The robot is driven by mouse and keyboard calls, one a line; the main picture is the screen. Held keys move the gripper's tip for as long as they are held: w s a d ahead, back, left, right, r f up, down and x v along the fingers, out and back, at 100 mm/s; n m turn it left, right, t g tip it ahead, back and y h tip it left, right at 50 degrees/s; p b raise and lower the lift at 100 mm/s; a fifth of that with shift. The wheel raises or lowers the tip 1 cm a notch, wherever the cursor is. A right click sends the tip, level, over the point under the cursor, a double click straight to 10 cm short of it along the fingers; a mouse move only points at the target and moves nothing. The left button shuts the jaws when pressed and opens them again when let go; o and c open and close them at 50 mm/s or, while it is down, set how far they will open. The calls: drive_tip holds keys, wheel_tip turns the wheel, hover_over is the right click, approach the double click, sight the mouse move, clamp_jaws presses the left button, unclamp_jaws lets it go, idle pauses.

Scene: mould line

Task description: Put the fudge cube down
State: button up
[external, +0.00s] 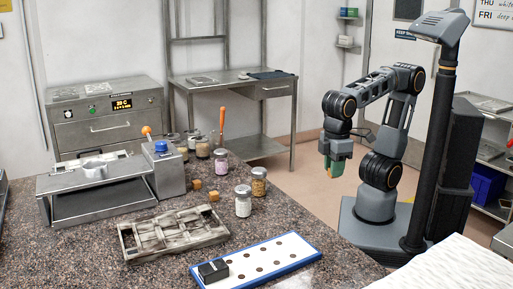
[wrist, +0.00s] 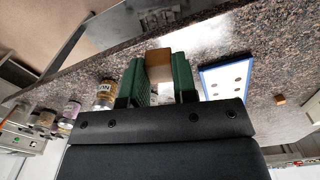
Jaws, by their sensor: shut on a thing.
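The fudge cube (wrist: 158,60), a plain brown block, is between the green fingers of my gripper (wrist: 158,78) in the wrist view. The fingers are shut on its sides, and its outer end sticks out past the tips. In the external view my gripper (external: 335,167) hangs at the right, beyond the counter's far edge as pictured; the held cube is hard to make out there. One loose brown cube (wrist: 279,100) also shows in the wrist view.
A white board with blue edges and dark spots (external: 291,243) bears a black block (external: 213,271). A grey mould frame (external: 172,232) lies beside it. Jars (external: 243,201) (external: 259,182) stand near the counter's edge. Bare counter shows between the jars and the board.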

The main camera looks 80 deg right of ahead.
drive_tip(key=s, duration=0.1)
drive_tip(key=m+p, duration=0.2)
drive_tip(key=p, duration=1)
hover_over(248, 263)
drive_tip(key=d, duration=0.1)
drive_tip(key=f, duration=0.5)
drive_tip(key=shift+s+f, duration=0.25)
drive_tip(key=shift+f, duration=0.05)
drive_tip(key=shift+w+a+f, duration=0.25)
drive_tip(key=shift+a+f, duration=0.15)
drive_tip(key=shift+f, duration=0.25)
drive_tip(key=shift+w+a+f, duration=0.1)
drive_tip(key=shift+f, duration=0.25)
drive_tip(key=shift+f+p, duration=0.3)
drive_tip(key=shift+f, duration=0.95)
